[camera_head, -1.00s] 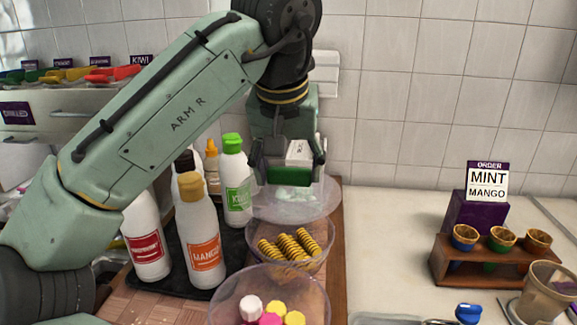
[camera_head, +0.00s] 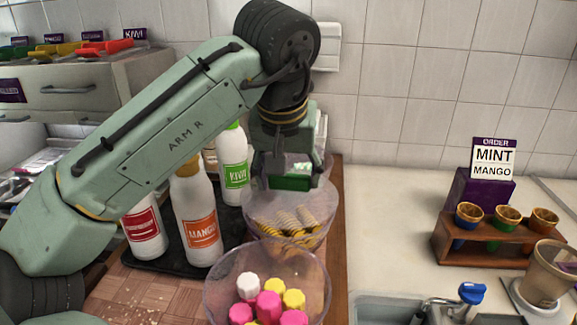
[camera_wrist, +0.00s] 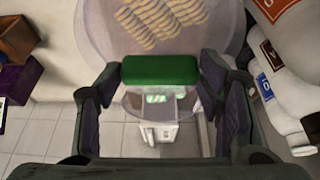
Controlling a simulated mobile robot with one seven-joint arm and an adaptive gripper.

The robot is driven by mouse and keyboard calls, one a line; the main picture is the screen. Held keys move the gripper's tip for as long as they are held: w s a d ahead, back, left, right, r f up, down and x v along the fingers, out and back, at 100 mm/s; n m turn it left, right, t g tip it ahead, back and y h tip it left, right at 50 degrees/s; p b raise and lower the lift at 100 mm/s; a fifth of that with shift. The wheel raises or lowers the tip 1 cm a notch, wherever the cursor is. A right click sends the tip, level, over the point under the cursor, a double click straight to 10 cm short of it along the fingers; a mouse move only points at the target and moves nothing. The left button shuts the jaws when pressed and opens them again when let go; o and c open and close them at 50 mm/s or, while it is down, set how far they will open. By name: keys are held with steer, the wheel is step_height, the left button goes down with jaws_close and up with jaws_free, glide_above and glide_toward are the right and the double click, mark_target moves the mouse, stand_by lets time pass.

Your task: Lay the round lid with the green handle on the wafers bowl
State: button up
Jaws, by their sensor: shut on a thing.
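My gripper (camera_head: 289,178) is shut on the green handle (camera_head: 292,184) of the clear round lid (camera_head: 262,204). In the wrist view the green handle (camera_wrist: 160,69) lies between the two fingers. The lid (camera_wrist: 100,30) is see-through and overlaps the wafers bowl (camera_head: 290,246) in both views. Ridged yellow wafers (camera_head: 285,232) show inside that bowl, the upper ones paler through the lid. The lid looks roughly level. I cannot tell whether its rim touches the bowl.
A clear bowl of pink, yellow and white pieces (camera_head: 268,305) stands in front. Kiwi (camera_head: 233,165), mango (camera_head: 195,215) and raspberry (camera_head: 146,230) bottles stand left on a black tray. Another clear container (camera_head: 322,163) is behind. A wooden cup rack (camera_head: 490,246) stands at the right; counter between is clear.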

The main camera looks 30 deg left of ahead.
steer(key=shift+s+d+f+b, duration=0.1)
steer(key=shift+f+b, duration=0.3)
steer(key=shift+f, duration=0.3)
stand_by(0.5)
stand_by(0.3)
steer(key=o, duration=1.3)
steer(key=shift+r, duration=0.1)
steer(key=shift+r+p, duration=1.6)
steer(key=shift+r, duration=1.8)
steer(key=shift+s, duration=0.1)
